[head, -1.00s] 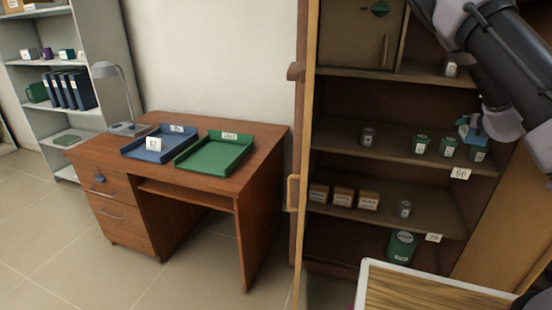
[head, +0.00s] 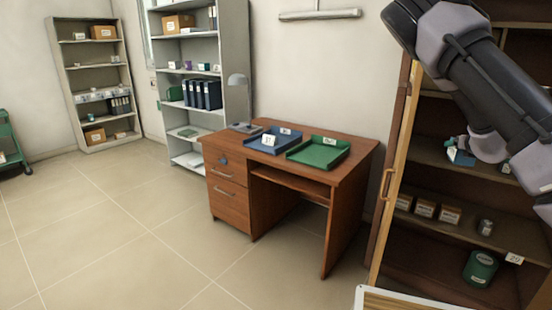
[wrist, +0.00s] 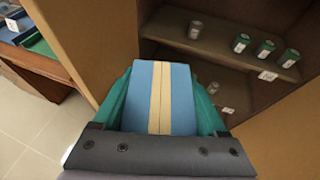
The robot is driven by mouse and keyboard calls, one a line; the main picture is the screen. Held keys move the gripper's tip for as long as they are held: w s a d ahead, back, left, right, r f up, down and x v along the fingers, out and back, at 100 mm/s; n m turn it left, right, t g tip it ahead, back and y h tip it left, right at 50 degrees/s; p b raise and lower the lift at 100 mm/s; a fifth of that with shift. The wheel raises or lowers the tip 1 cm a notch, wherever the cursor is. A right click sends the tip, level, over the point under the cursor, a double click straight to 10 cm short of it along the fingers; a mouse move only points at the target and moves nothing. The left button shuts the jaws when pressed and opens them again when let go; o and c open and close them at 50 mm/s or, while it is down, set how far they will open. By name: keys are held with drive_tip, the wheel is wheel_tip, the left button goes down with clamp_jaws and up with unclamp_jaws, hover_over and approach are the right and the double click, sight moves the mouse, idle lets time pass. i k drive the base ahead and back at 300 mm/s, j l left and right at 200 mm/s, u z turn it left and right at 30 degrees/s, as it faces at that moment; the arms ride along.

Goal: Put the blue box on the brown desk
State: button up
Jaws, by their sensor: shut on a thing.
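My gripper (wrist: 162,100) is shut on the blue box (wrist: 182,90), which has a tan stripe along its middle. The green fingers flank the box on both sides. The brown desk (head: 355,163) stands against the wall left of the cabinet, apart from the box. Its edge also shows at upper left in the wrist view (wrist: 42,66).
A blue tray (head: 262,146) with a white card, a green tray (head: 318,155) and a lamp (head: 238,82) occupy the desktop. The cabinet (head: 430,250) holds cans and cartons; its door edge stands beside the desk. Grey shelves stand at left. The floor (head: 130,220) before the desk is clear.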

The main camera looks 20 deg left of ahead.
sight(343, 169)
drive_tip(key=u, duration=2)
drive_tip(key=i+l+u, duration=0.25)
drive_tip(key=i+u, duration=0.2)
drive_tip(key=i+l+u, duration=0.45)
drive_tip(key=i+l+z, duration=0.25)
drive_tip(key=i, duration=0.5)
drive_tip(key=i+l+z, duration=0.2)
drive_tip(key=i, duration=0.55)
drive_tip(key=z, duration=2)
